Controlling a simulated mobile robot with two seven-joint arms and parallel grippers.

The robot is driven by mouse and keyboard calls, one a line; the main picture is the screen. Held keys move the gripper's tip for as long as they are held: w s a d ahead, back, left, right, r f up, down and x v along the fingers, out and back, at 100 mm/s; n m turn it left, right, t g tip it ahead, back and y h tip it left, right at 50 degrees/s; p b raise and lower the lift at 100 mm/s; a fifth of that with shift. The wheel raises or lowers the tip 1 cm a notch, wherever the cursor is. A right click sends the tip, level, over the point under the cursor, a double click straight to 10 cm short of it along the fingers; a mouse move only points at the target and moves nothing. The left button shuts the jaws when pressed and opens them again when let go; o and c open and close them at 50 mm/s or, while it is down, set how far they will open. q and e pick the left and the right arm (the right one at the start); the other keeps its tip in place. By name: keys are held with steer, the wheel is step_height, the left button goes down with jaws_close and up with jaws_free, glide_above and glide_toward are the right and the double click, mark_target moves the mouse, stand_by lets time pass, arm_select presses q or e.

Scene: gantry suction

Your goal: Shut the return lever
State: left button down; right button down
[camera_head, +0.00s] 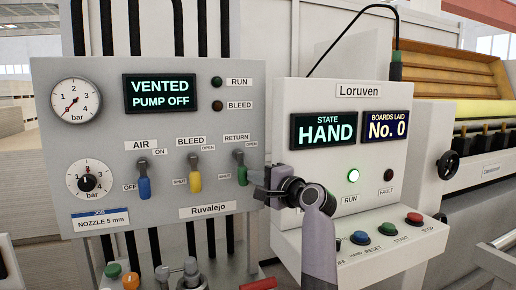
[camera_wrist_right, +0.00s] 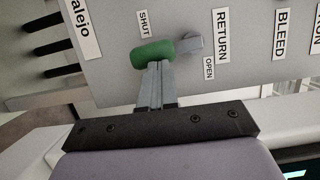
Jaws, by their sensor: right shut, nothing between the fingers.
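The return lever (camera_head: 242,175) has a green handle and sits at the right of the grey panel (camera_head: 120,240). Its handle hangs down from the pivot, beside the SHUT label; the OPEN label is nearer the pivot. In the right wrist view the green handle (camera_wrist_right: 152,53) lies beside SHUT, with the grey pivot (camera_wrist_right: 190,42) to its right. My right gripper (camera_head: 256,188) is shut and empty. Its fingertips (camera_wrist_right: 157,66) are at the handle's side; whether they touch or are just short, I cannot tell. My left gripper is not in view.
The blue air lever (camera_head: 144,187) and yellow bleed lever (camera_head: 195,181) hang down to the left. The Loruven console (camera_head: 290,95) stands close on the right, with several buttons (camera_head: 387,228) on its sloping front. The panel display (camera_head: 160,94) reads VENTED, PUMP OFF.

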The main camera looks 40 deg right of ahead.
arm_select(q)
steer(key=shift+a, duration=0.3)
arm_select(e)
steer(key=shift+f, duration=0.1)
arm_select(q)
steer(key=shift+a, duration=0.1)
arm_select(e)
steer(key=shift+s, duration=0.1)
stand_by(0.3)
arm_select(q)
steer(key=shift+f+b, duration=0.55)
steer(key=shift+b, duration=0.05)
arm_select(e)
steer(key=s, duration=0.7)
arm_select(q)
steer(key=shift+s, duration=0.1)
arm_select(e)
steer(key=shift+d+f, duration=0.1)
